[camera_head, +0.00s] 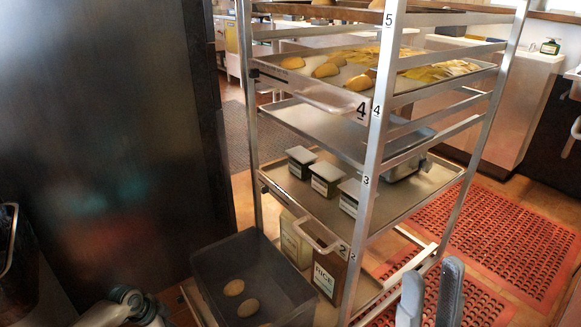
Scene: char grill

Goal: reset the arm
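My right gripper (432,268) shows at the lower right, in front of the rack's lower right side. Its two grey fingers point up and stand apart, with nothing between them. Part of my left arm (128,304) shows at the bottom left, beside the dark bin. My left gripper itself cannot be made out.
A metal rack (365,190) with numbered shelves fills the middle. Its trays hold buns, yellow strips and small labelled containers. A dark bin (211,268) with two potato-like items stands at its lower left. A dark panel (105,120) blocks the left. Red mats (510,237) cover the right floor.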

